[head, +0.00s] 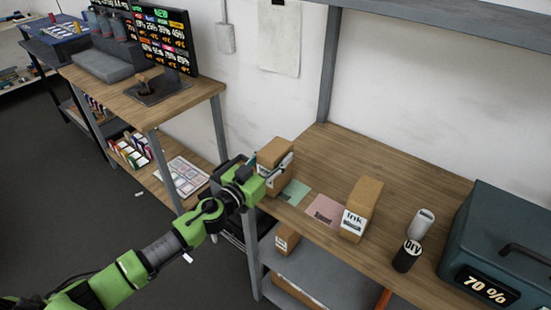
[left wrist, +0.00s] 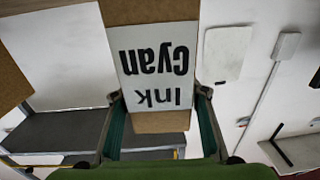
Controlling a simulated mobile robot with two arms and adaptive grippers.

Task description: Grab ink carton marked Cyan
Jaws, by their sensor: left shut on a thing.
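The brown ink carton marked Cyan (head: 275,151) is at the left end of the wooden bench in the head view. In the left wrist view its white label (left wrist: 155,65) reads "Ink Cyan" upside down. My left gripper (head: 278,172) is shut on this carton, with one finger on each side. In the left wrist view the fingers (left wrist: 160,112) flank the label. I cannot tell whether the carton touches the bench. My right gripper is not in view.
Another ink carton (head: 360,207) stands on the bench (head: 400,170), right of a green card (head: 294,192) and a pink card (head: 325,210). A dark canister (head: 406,257), a white canister (head: 423,222) and a teal box (head: 500,240) stand farther right. A smaller carton (head: 287,239) is on the lower shelf.

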